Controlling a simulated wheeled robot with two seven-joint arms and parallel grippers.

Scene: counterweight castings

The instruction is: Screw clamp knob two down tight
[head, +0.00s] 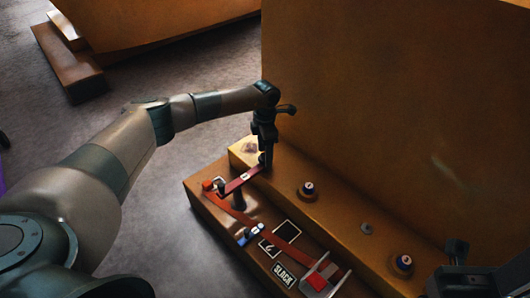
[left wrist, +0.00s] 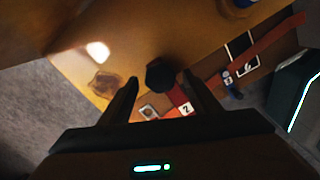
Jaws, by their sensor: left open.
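Clamp knob two, a black faceted knob (left wrist: 160,75), shows in the left wrist view between the two fingers of my left gripper (left wrist: 159,86), with gaps at its sides. My left gripper is open and appears to point down over it. In the head view the left gripper (head: 264,155) stands over the far end of a red clamp bar (head: 240,180), and the knob is mostly hidden by it. The bar carries a white tag reading 2 in the left wrist view (left wrist: 186,108). My right gripper (head: 457,252) is partly in view at the lower right; its jaws are unclear.
A long red strap (head: 273,232) runs along the lower ledge to a metal bracket (head: 320,277). A SLACK label (head: 284,275) and a small blue part (head: 250,236) lie near it. Round caps (head: 308,190) (head: 404,262) stand on the upper ledge, below a tall ochre casting wall (head: 400,110).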

